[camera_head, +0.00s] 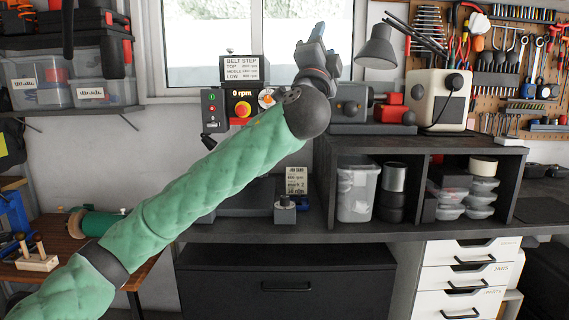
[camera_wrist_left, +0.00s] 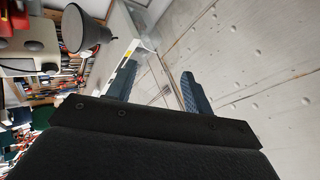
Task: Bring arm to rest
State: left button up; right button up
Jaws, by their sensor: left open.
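My left arm, in a green quilted sleeve, comes in from the lower left of the head view and reaches up across the bench. My left gripper (camera_head: 319,42) is raised at its end, in front of the window, well above the bench top. In the left wrist view its two blue fingers (camera_wrist_left: 158,88) stand wide apart with nothing between them. The wooden workbench (camera_head: 140,270) shows only in part at the lower left. My right gripper is not in view.
A desk lamp (camera_head: 377,46) stands close right of the gripper. Below are a grey machine (camera_head: 349,103), a cream machine (camera_head: 440,98) and a control box with a red button (camera_head: 242,108). A black shelf unit (camera_head: 420,145) holds tubs. The window (camera_head: 300,40) lies behind.

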pick_arm(q)
jog(key=a+f+n+g+y+p, duration=0.1)
jog(key=a+f+n+g+y, duration=0.3)
jog(key=f, duration=0.6)
jog(key=a+f+n+g+y+p, duration=0.1)
jog(key=a+f+n+g+y, duration=0.15)
jog(key=a+f+n, duration=0.6)
jog(key=s+a+f+n+g+p, duration=0.1)
jog(key=s+a+f+g, duration=0.2)
jog(key=f, duration=1.2)
jog(key=s+a+f+n+g+p, duration=0.15)
jog(key=s+f+g, duration=0.35)
jog(key=f, duration=1)
jog(key=s+a+f+n+g+p, duration=0.1)
jog(key=s+a+f+g+p, duration=0.15)
jog(key=s+f, duration=1)
jog(key=s+a+f+n+g+p, duration=0.1)
jog(key=s+a+f+g, duration=0.2)
jog(key=s+f, duration=0.95)
jog(key=s+f+g, duration=0.2)
jog(key=s+f, duration=0.4)
jog(key=s, duration=0.4)
jog(key=shift+s+d+f, duration=0.25)
jog(key=shift+s, duration=0.05)
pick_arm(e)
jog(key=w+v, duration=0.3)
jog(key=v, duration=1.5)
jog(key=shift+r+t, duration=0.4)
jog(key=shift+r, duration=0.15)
